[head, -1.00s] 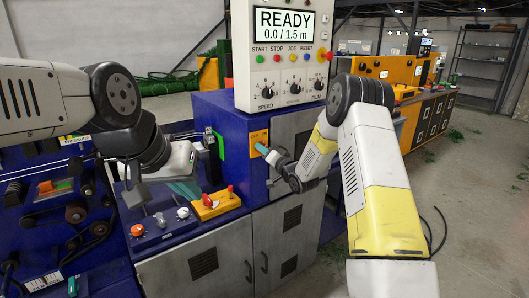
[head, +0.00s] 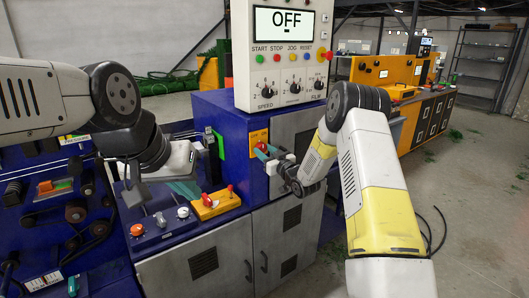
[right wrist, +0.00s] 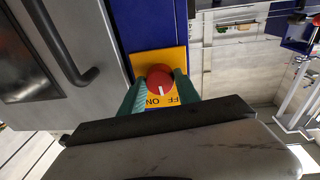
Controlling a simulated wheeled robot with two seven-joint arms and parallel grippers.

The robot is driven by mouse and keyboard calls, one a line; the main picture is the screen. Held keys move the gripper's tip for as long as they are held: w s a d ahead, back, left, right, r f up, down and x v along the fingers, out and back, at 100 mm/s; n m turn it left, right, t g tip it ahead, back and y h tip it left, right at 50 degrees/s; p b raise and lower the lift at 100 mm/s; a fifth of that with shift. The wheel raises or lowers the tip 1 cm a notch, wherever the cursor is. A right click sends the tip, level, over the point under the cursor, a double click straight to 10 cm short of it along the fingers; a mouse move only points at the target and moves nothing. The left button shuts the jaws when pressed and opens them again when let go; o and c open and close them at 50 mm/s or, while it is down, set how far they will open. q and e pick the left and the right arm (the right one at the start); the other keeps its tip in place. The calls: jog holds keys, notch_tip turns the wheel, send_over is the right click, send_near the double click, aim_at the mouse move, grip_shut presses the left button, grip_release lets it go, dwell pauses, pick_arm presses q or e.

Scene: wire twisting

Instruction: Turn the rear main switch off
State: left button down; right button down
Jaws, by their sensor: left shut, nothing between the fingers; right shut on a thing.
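The rear main switch (right wrist: 159,75) is a red round knob with a white mark on a yellow plate (right wrist: 143,59) lettered ON and OFF. In the head view the switch (head: 262,147) sits on the blue cabinet side, partly hidden by my gripper. My right gripper (head: 267,152) is shut on the knob, with a green finger on each side of it in the right wrist view. My left gripper (head: 186,189) is shut and empty above the sloped control panel at the left.
Grey cabinet doors (head: 280,240) with handles lie below the switch. Open floor (head: 460,215) is at the right.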

jog(key=n, duration=0.5)
jog(key=shift+y, duration=0.4)
jog(key=shift+w+d+f+n, duration=0.1)
jog(key=shift+d+n, duration=0.05)
jog(key=shift+n, duration=1.95)
jog(key=c, duration=0.9)
grip_release()
jog(key=v, duration=0.7)
jog(key=shift+s+d, duration=0.25)
jog(key=shift+d, duration=0.1)
